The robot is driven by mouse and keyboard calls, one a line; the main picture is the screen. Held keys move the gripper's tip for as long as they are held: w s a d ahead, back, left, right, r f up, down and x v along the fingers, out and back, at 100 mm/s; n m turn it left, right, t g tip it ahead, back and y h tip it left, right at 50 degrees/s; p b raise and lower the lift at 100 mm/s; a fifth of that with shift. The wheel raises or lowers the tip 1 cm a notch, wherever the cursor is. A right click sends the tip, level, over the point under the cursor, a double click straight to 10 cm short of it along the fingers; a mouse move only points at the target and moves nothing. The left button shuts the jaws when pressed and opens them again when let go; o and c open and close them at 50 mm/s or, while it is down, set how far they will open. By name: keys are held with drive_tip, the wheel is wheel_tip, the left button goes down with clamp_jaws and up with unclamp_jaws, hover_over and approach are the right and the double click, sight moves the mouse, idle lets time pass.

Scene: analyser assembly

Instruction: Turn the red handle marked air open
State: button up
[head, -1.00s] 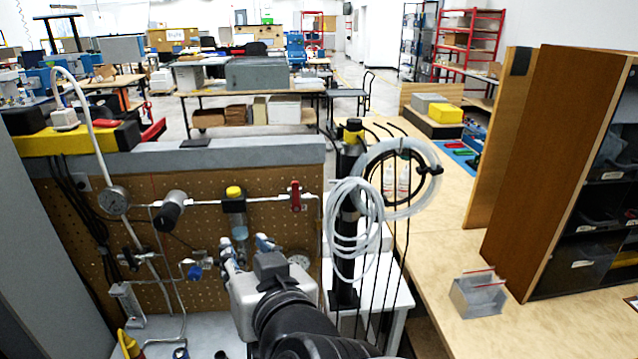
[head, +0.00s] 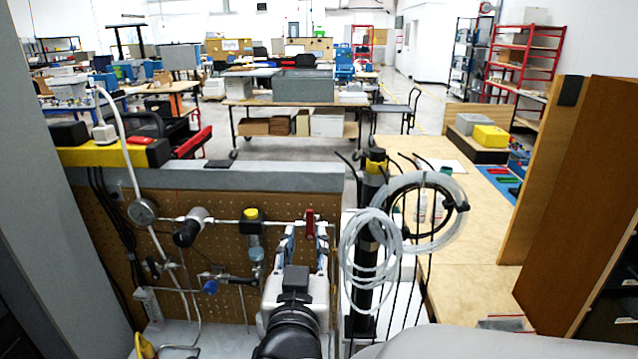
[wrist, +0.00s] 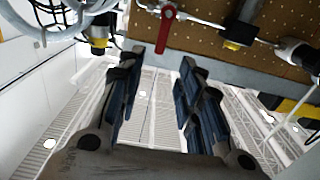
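In the wrist view the red handle (wrist: 166,28) shows at the top middle, just beyond the fingertips. My gripper (head: 305,238) is in front of the panel, with its fingers pointing at the handle. In the wrist view my gripper (wrist: 161,62) is open, with an empty gap between its blue-dark fingers roughly in line with the handle. No contact shows. Any marking on the handle is too small to read.
A pressure gauge (head: 143,211), a dark cylindrical fitting (head: 190,228) and a yellow-capped filter (head: 252,232) sit left of the handle. Coiled clear tubing (head: 368,250) and a black post (head: 370,200) stand close on the right. A grey ledge (head: 270,178) tops the panel.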

sight(310, 215)
drive_tip(key=w+b, duration=0.1)
drive_tip(key=w, duration=0.4)
drive_tip(key=w+b, duration=0.1)
drive_tip(key=w, duration=0.4)
drive_tip(key=shift+w+d, duration=0.2)
drive_tip(key=shift+w, duration=0.1)
drive_tip(key=shift+c, duration=0.5)
clamp_jaws()
